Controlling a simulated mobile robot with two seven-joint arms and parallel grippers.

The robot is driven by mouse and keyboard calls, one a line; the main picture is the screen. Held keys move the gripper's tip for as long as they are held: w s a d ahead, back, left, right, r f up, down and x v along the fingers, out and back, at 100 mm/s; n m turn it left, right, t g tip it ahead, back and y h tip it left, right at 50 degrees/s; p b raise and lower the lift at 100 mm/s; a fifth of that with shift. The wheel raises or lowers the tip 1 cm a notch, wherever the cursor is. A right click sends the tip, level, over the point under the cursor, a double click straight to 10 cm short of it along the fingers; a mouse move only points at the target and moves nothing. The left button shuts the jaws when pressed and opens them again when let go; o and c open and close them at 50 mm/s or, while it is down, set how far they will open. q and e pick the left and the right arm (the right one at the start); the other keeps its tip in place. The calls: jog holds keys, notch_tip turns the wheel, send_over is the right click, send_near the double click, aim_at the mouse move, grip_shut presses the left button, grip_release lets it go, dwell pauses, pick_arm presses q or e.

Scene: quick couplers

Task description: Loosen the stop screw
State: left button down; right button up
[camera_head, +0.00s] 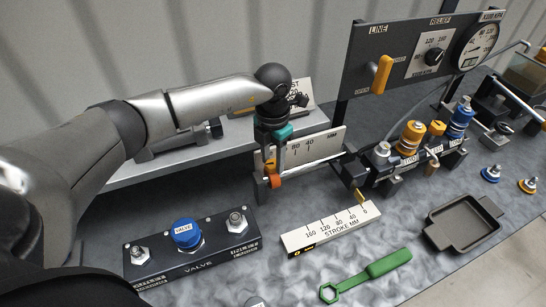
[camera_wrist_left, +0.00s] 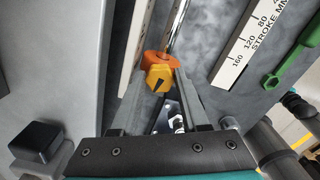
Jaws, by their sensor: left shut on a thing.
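My left gripper (camera_head: 273,168) reaches down from the left arm to the rod of the stroke stop, at the left end of the upright scale plate. In the left wrist view my left gripper (camera_wrist_left: 160,82) has a finger on each side of a yellow screw head with a black mark, the stop screw (camera_wrist_left: 157,79), and is shut on it. An orange stop block (camera_wrist_left: 158,58) sits on the rod just beyond the screw. In the head view the orange block (camera_head: 276,181) shows beside the fingertips; the screw is largely hidden there. My right gripper is not in view.
A STROKE MM scale (camera_head: 330,229), a green ring spanner (camera_head: 366,275) and a dark tray (camera_head: 463,224) lie on the bench. A valve block (camera_head: 190,245) stands front left. The coupler block (camera_head: 400,165) and gauge panel (camera_head: 430,50) stand to the right.

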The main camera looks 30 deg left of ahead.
pick_arm(q)
jog(key=shift+n, duration=1)
jog(key=shift+c, duration=2)
grip_release()
jog(key=shift+a, duration=0.1)
jog(key=shift+r, duration=0.1)
